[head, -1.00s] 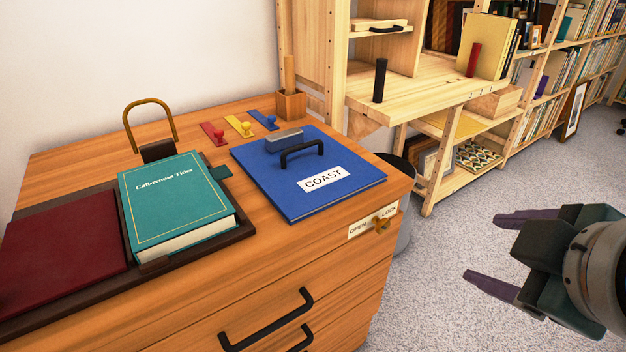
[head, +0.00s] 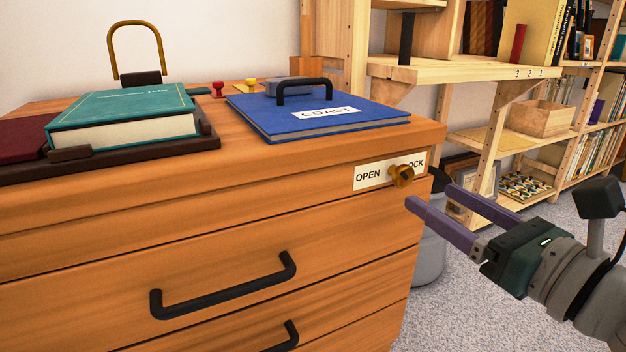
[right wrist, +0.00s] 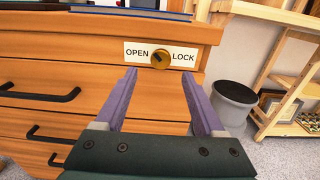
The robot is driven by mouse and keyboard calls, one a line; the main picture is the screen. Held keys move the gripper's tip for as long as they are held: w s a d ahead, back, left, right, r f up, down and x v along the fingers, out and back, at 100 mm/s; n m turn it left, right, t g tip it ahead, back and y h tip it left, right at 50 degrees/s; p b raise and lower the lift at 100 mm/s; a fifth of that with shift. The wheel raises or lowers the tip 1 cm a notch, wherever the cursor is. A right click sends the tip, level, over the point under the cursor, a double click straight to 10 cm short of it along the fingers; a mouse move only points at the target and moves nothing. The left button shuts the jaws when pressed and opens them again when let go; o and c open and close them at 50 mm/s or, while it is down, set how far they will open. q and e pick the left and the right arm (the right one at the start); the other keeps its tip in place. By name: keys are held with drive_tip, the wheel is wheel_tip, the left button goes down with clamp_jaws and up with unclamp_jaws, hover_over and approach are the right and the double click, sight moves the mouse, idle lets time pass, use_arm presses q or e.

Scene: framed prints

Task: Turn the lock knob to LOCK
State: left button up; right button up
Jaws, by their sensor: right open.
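The brass lock knob (head: 401,176) sits on the front of the wooden cabinet near its right corner, over a white label (head: 368,177) reading OPEN on the left and LOCK on the right. In the right wrist view the knob (right wrist: 160,59) lies beyond and between my fingers, and both words are readable. Which way the knob is turned I cannot tell. My right gripper (head: 432,207) is open and empty, with purple fingers, just in front of and slightly below the knob, apart from it. It also shows in the right wrist view (right wrist: 158,76). My left gripper is not in view.
The cabinet top holds a blue COAST folder (head: 270,126) and a teal book (head: 125,118) in a dark tray (head: 190,143). Black drawer handles (head: 225,287) stick out below the knob. A grey bin (head: 428,255) stands right of the cabinet, near wooden shelves (head: 465,72).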

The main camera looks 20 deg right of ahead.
sight(406, 180)
drive_tip(key=w, duration=0.6)
drive_tip(key=shift+w+a, duration=0.1)
drive_tip(key=shift+a, duration=0.1)
clamp_jaws()
idle(0.3)
